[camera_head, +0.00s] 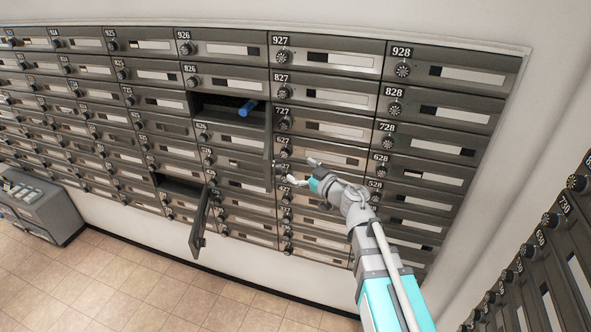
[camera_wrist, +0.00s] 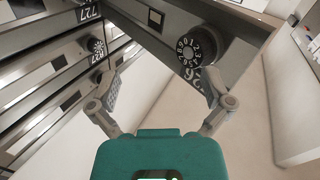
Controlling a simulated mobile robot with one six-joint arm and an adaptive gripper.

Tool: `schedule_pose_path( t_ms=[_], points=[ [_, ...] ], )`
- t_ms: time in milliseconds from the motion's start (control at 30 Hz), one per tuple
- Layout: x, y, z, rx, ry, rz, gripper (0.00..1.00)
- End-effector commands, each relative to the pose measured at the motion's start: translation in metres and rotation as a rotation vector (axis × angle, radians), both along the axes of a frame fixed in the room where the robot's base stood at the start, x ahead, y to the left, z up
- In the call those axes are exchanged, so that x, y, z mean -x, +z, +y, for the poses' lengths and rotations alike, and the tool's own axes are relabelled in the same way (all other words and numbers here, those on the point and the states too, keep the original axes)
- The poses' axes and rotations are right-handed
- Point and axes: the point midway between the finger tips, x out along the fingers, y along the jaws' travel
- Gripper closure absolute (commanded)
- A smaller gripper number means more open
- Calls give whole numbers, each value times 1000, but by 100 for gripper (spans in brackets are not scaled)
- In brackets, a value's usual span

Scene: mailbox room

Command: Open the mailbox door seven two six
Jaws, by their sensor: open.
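Mailbox door 726 (camera_head: 268,134) stands swung open, seen nearly edge-on in the head view. Its compartment (camera_head: 207,103), below 826, shows a dark interior with a blue object (camera_head: 248,108) in it. In the wrist view the open door (camera_wrist: 165,50) fills the upper middle, with its number dial (camera_wrist: 196,46) and label, partly readable as 26. My gripper (camera_head: 297,170) is open and empty, at the lower right of the door's free end. In the wrist view its fingers (camera_wrist: 162,86) are spread, with the right fingertip close to the label; contact cannot be told.
A lower compartment (camera_head: 180,186) is also open, its door (camera_head: 200,222) hanging outward. Mailbox 727 (camera_head: 318,127) and its neighbours are shut. Another mailbox bank (camera_head: 550,265) stands at the right. A grey box (camera_head: 38,205) is at the left. Tiled floor in front is clear.

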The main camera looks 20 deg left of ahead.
Motion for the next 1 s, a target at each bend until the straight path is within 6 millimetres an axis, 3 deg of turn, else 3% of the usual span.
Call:
schedule_pose_path(
  t_ms=[1000],
  points=[
    [-10,0,-50,0,-1,0,0]
  ],
)
